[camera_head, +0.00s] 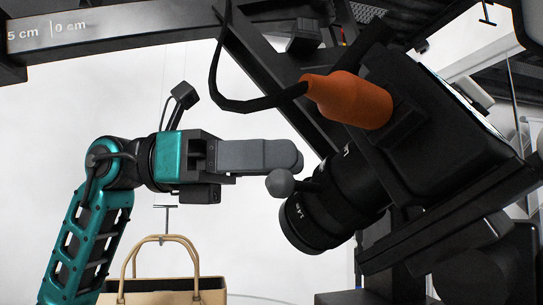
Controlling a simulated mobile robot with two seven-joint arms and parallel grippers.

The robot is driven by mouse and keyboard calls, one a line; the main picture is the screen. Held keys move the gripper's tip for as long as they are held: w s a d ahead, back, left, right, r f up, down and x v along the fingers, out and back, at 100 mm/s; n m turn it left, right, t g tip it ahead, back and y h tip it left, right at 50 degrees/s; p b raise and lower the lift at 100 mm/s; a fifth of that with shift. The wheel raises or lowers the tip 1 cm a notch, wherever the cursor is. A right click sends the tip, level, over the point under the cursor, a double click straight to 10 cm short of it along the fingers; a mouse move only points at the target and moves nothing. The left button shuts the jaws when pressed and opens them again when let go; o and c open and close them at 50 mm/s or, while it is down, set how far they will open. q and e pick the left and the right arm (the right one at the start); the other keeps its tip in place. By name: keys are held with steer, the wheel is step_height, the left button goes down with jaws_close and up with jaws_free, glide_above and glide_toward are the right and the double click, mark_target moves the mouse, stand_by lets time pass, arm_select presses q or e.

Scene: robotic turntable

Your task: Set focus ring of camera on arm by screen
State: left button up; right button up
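The camera (440,125) is a large black body mounted on the dark arm at the right, tilted with its lens pointing down and left. Its black lens barrel (335,200) carries the focus ring, with a small grey ball-ended knob (281,183) sticking out on the left side. My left gripper (292,157) comes in from the left, pointing right. Its grey fingers end just above the knob, close to the lens; I cannot tell whether they touch it. The fingers overlap in this view, so their gap is hidden. My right gripper is not in view.
An orange plug (348,99) with a black cable sits on the camera's upper side; the cable loops down left of it. A dark frame bar (100,32) with a scale crosses the top left. A tan bag (165,290) stands below. White space lies behind my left arm.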

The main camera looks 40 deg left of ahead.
arm_select(q)
jaws_close()
stand_by(0.3)
steer(key=shift+s+f+t+b, duration=0.15)
steer(key=shift+f+t+b, duration=0.1)
steer(key=shift+t+b, duration=0.25)
steer(key=shift+s+t+b, duration=0.25)
steer(key=shift+t+b, duration=0.05)
steer(key=shift+b, duration=0.2)
steer(key=shift+r, duration=0.1)
steer(key=shift+o, duration=0.4)
jaws_free()
